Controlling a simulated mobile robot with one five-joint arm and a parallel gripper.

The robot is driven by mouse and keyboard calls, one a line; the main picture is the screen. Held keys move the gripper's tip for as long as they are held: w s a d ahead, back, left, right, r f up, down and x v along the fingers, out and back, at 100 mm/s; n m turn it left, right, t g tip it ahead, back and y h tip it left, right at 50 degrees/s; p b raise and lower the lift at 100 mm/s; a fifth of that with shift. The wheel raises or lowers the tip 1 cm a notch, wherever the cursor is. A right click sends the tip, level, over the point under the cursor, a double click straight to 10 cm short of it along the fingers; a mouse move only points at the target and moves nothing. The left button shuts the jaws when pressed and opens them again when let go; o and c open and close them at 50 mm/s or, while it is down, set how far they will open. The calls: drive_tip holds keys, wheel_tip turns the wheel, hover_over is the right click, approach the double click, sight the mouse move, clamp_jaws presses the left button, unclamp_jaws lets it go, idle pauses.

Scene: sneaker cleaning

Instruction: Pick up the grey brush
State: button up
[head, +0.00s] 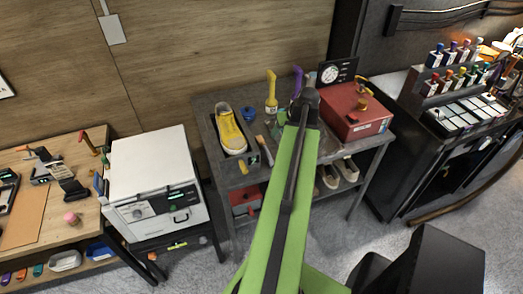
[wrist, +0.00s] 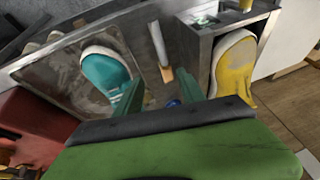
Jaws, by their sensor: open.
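A grey brush (wrist: 158,45) with a tan block (wrist: 167,74) at its near end shows in the wrist view, between a teal sneaker and a yellow sneaker. My gripper (wrist: 160,84) is open, with its two green fingers apart and nothing visible held between them. The brush lies beyond the fingertips, roughly in line with the gap. In the head view my arm covers part of the workbench, and I cannot clearly make out the brush there.
The yellow sneaker (head: 230,131) sits in a tray at the workbench's left. The teal sneaker (wrist: 105,72) lies on a dark tray (wrist: 45,75). A red box (head: 355,112) stands right of my arm. A white machine (head: 150,165) is farther left.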

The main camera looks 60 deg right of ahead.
drive_tip(key=b, duration=0.9)
approach(266, 148)
drive_tip(key=x, duration=0.2)
drive_tip(key=s+x, duration=0.1)
drive_tip(key=x, duration=0.1)
drive_tip(key=shift+w+f, duration=0.15)
drive_tip(key=shift+f, duration=0.4)
drive_tip(key=shift+r, duration=0.1)
drive_tip(key=b+x, duration=0.4)
drive_tip(key=x, duration=0.1)
drive_tip(key=shift+w+b, duration=0.35)
drive_tip(key=shift+w, duration=0.05)
drive_tip(key=shift+r, duration=0.1)
clamp_jaws()
